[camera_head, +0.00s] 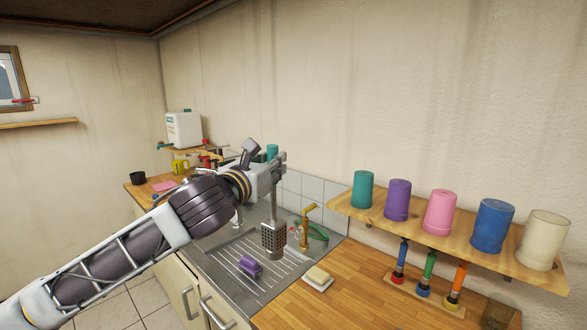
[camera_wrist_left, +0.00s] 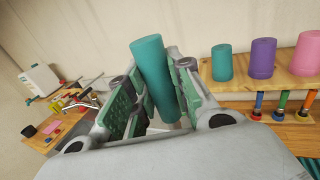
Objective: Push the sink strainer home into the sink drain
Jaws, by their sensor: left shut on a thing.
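The sink strainer (camera_head: 274,240) is a grey perforated basket on a long upright stem, topped by a teal handle (camera_wrist_left: 153,75). It hangs about upright over the sink area in the head view. My left gripper (camera_head: 272,170) is shut on the teal handle, with its pads on both sides of it in the left wrist view (camera_wrist_left: 150,95). The steel sink (camera_head: 222,262) with its ribbed drainboard lies below. I cannot see the drain, and I cannot tell whether the basket touches the sink. My right gripper is not in view.
A brass tap (camera_head: 306,228) stands close right of the strainer, with a green object (camera_head: 318,233) behind. A purple cup (camera_head: 250,266) lies on the drainboard. A sponge (camera_head: 319,274) sits on the wooden counter. Several cups line the shelf (camera_head: 400,228) at right.

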